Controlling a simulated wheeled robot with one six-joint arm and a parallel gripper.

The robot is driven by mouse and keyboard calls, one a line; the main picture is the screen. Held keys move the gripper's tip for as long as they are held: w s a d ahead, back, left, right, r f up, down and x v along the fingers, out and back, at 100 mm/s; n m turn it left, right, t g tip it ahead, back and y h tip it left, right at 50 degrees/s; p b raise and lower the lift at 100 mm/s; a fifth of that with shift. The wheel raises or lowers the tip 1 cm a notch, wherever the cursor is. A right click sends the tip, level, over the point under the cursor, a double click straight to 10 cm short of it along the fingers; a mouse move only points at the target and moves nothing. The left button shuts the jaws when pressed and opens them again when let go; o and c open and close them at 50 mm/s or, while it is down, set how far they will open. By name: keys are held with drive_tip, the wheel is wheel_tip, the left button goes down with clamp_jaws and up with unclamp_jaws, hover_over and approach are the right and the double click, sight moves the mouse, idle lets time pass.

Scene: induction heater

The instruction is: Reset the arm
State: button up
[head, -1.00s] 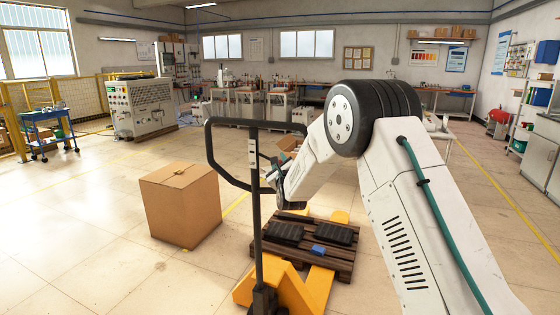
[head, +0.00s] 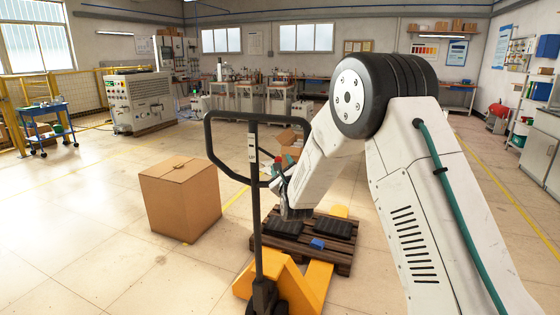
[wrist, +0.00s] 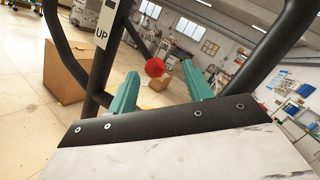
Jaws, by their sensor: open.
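My gripper (wrist: 160,85) shows in the wrist view as two teal fingers spread apart. The gap between them is empty, with a red round thing (wrist: 154,68) seen beyond it. In the head view my gripper (head: 280,182) is small and partly hidden beside my white arm, near the black handle frame (head: 208,145) of a pallet jack. In the wrist view the black handle bars (wrist: 75,60) pass close around the fingers. I cannot tell whether they touch.
The yellow pallet jack (head: 315,285) stands under a wooden pallet (head: 340,262) bearing dark parts and a small blue item (head: 318,244). A closed cardboard box (head: 180,200) stands to the left. The floor left of it is clear. Machines and benches line the back.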

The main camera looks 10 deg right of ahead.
drive_tip(key=shift+s+f, duration=0.1)
drive_tip(key=shift+s, duration=0.45)
drive_tip(key=s+r+n+g+y, duration=0.1)
drive_tip(key=s+r+n+g, duration=0.3)
drive_tip(key=s+n, duration=0.4)
drive_tip(key=s+r+n+g+y, duration=0.1)
drive_tip(key=s+r+n+g, duration=0.35)
drive_tip(key=s, duration=0.45)
drive_tip(key=s+d+f+n+g, duration=0.1)
drive_tip(key=s+n+g, duration=0.4)
drive_tip(key=s, duration=1.4)
drive_tip(key=s+d+f+n+g, duration=0.2)
drive_tip(key=s+n+g, duration=0.3)
drive_tip(key=s+n, duration=0.6)
drive_tip(key=s, duration=0.9)
drive_tip(key=shift+s+d+h, duration=0.2)
drive_tip(key=shift+d+h, duration=0.1)
